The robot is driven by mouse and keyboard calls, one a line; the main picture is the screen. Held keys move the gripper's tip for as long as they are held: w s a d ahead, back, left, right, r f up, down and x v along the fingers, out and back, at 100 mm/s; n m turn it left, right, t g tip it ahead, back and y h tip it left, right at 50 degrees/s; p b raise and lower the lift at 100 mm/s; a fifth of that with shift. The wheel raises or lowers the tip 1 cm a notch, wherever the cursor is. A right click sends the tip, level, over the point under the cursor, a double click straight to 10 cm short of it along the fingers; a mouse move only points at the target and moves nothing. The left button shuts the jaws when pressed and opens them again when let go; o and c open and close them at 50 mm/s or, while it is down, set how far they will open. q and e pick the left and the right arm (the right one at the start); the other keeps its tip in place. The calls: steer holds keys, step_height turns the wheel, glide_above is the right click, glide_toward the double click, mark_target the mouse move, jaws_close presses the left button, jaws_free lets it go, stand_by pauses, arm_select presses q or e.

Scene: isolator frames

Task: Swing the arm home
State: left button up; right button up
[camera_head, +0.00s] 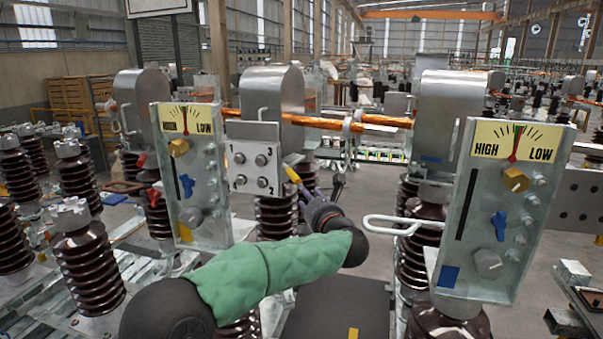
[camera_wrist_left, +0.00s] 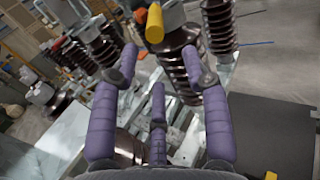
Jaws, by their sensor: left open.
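The copper-coloured arm (camera_head: 385,121) runs level between grey metal housings at the middle (camera_head: 272,90) and right (camera_head: 447,105); whether its end is seated I cannot tell. A yellow handle (camera_head: 291,174) sticks out below the middle housing, beside a plate numbered 1 and 2 (camera_head: 253,158). My left gripper (camera_head: 318,203), with purple fingers, is close to this handle. In the left wrist view a yellow cylinder (camera_wrist_left: 154,24) lies beyond the spread, empty fingers (camera_wrist_left: 159,75), apart from them. My right gripper is not in view.
A pale loop handle (camera_head: 400,224) juts from the right post. Ribbed brown insulators (camera_head: 88,265) crowd the left side.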

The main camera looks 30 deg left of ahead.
mark_target(295, 176)
arm_select(q)
steer(key=shift+n, duration=0.4)
steer(key=x, duration=0.3)
steer(key=p+x, duration=0.1)
steer(key=x, duration=0.6)
steer(key=shift+w+a+r+p, duration=0.15)
steer(key=shift+a+r+p, duration=0.2)
steer(key=shift+a+r, duration=0.05)
steer(key=shift+c, duration=0.3)
jaws_close()
